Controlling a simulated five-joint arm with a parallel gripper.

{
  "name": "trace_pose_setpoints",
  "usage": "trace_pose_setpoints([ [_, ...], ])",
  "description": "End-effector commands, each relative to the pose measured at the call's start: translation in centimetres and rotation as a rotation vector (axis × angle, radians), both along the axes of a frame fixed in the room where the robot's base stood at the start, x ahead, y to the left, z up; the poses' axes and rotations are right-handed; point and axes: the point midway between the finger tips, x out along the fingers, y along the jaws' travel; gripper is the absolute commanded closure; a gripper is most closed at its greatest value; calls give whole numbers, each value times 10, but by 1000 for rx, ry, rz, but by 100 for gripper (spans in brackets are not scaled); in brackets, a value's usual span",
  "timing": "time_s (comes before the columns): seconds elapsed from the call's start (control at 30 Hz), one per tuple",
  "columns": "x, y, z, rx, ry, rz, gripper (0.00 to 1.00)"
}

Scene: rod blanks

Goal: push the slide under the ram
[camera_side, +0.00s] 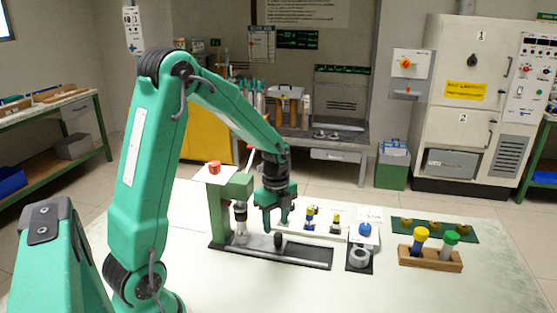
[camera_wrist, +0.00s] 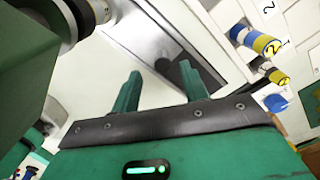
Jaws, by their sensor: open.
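The press (camera_side: 217,212) is a green frame with a red-topped lever, on a dark base plate. Its ram (camera_side: 240,212) hangs over the left part of the base; the dark green frame (camera_wrist: 30,60) fills the left of the wrist view. The slide (camera_side: 262,245) is a silver strip on the base with a black upright knob (camera_side: 278,239), which stands to the right of the ram. My gripper (camera_side: 277,223) is open and empty, just above the knob.
A white tray (camera_side: 322,234) with blue-and-yellow blanks stands behind the base. To its right are a blue-topped piece (camera_side: 365,230), a silver ring (camera_side: 359,257), a green mat (camera_side: 465,234) and a wooden rack (camera_side: 430,260) with yellow- and green-capped rods. The front table is clear.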

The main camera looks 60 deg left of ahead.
Motion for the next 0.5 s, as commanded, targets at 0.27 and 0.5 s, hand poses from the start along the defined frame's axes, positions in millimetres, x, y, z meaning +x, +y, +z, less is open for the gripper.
trace_pose_setpoints([
  [0.27, 0, 1, 24, 0, -1, 1, 56],
  [0.5, 0, 0, 27, 0, 1, 1, 56],
])
